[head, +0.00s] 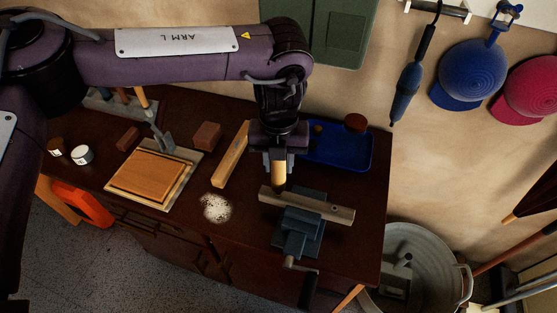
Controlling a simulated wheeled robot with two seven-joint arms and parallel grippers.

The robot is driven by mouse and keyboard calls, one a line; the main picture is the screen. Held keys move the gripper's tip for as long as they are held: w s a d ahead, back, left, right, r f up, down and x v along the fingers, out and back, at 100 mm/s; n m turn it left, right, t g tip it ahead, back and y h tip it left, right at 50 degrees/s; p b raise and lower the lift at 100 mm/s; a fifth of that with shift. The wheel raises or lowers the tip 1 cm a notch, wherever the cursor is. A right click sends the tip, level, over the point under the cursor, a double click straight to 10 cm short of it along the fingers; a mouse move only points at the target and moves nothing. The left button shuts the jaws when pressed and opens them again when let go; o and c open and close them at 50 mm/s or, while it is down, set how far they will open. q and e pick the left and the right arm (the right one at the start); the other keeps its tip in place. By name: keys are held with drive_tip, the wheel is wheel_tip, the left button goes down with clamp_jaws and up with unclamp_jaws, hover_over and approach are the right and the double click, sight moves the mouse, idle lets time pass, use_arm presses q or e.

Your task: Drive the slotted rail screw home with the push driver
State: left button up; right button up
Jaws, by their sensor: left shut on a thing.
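My left gripper (278,161) points down over the workbench and is shut on the push driver (279,175). The driver's yellowish, wood-coloured part shows below the fingers, and its dark lower end is over or on the left part of the rail. The rail (312,205) is a greyish wooden bar held in a blue-grey vise (297,235) at the bench's front right. A small dark spot shows on the rail right of the vise; I cannot tell what it is. The slotted screw cannot be made out. My right gripper is not in view.
The dark bench (240,235) also bears a blue tray (345,160) behind the rail, a long wooden bar (231,155), a wooden board (150,177) and a white powdery patch (215,208). A metal tub (420,235) stands right of the bench.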

use_arm(q)
drive_tip(key=shift+r+p, duration=0.35)
drive_tip(key=shift+p, duration=0.1)
drive_tip(key=shift+r+p, duration=2.3)
drive_tip(key=shift+r, duration=0.85)
